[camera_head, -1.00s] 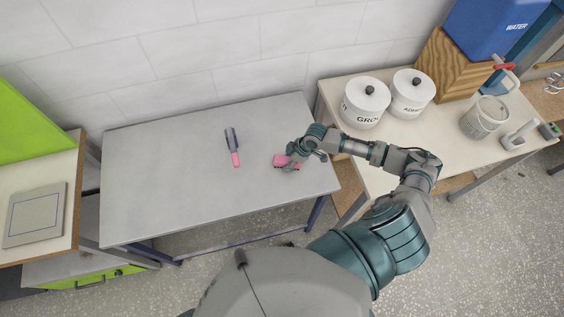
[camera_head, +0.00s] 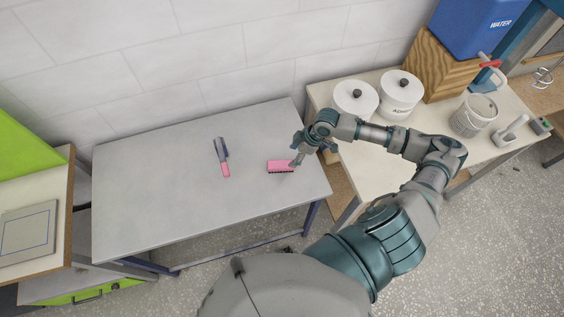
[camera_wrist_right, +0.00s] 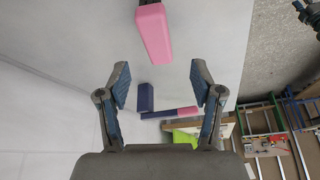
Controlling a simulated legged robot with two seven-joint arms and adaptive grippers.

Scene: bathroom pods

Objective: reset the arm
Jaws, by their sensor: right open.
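My right gripper (camera_head: 296,152) is open just above and at the right end of a pink brush (camera_head: 279,166) with a dark underside, which lies on the grey table. In the right wrist view, the open fingers (camera_wrist_right: 160,84) have nothing between their pads. The pink brush (camera_wrist_right: 154,34) lies beyond the fingertips there. A second item, a dark blue-grey tool with a pink handle (camera_head: 226,170), lies further left on the table; it also shows in the wrist view (camera_wrist_right: 172,113). My left gripper is not in view.
The grey table (camera_head: 150,190) is mostly bare. A side table at right holds white canisters (camera_head: 355,97), a bucket (camera_head: 472,117) and a blue water container (camera_head: 485,28) on a wooden stand. A cabinet with a flat panel (camera_head: 28,232) stands at left. A tiled wall is behind.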

